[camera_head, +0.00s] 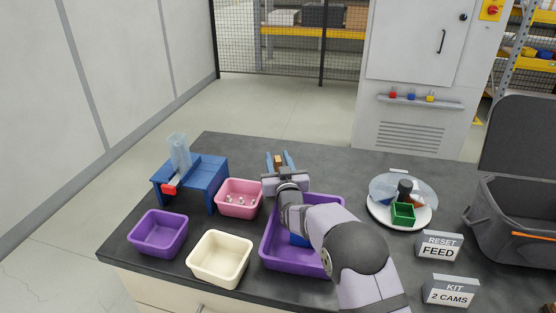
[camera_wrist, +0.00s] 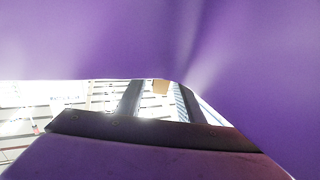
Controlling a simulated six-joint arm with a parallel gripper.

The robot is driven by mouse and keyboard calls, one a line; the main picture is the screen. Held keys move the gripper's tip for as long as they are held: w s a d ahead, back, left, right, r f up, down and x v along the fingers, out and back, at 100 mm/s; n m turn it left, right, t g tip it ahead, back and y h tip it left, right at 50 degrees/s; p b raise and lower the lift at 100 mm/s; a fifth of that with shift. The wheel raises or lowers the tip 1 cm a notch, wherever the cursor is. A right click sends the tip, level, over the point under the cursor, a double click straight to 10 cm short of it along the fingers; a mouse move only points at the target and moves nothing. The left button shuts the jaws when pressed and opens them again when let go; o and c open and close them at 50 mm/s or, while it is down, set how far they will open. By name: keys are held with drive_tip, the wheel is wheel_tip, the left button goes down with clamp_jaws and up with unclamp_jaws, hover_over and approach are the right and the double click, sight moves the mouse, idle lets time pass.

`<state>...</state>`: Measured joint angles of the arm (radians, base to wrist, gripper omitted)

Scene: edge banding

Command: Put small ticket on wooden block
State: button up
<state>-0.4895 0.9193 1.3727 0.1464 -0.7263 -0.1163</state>
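My gripper (camera_head: 280,160) is over the back part of the table, beyond the large purple bin, with its two fingers apart. A small tan wooden piece (camera_head: 278,161), perhaps the wooden block, shows between the fingers. In the wrist view the tan piece (camera_wrist: 160,87) appears between the two dark fingers (camera_wrist: 158,103), with a gap on its left, so I see no grip on it. Whether it stands on the table or is higher is unclear. I cannot make out a small ticket in either view. Purple surfaces cover most of the wrist view.
A large purple bin (camera_head: 270,253) lies under my arm. A pink bin (camera_head: 239,211), a small purple bin (camera_head: 158,249), a cream bin (camera_head: 220,274) and a blue stand (camera_head: 208,168) are left. A round white plate (camera_head: 380,213) with a green box (camera_head: 402,218) is right. The back middle table is clear.

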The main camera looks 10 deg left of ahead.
sight(279, 162)
drive_tip(key=shift+r, duration=0.2)
drive_tip(key=shift+s+d, duration=0.3)
drive_tip(key=shift+s, duration=0.35)
drive_tip(key=shift+v, duration=0.9)
wheel_tip(279, 162, up, 7)
drive_tip(key=shift+b, duration=0.45)
drive_tip(key=shift+w, duration=0.15)
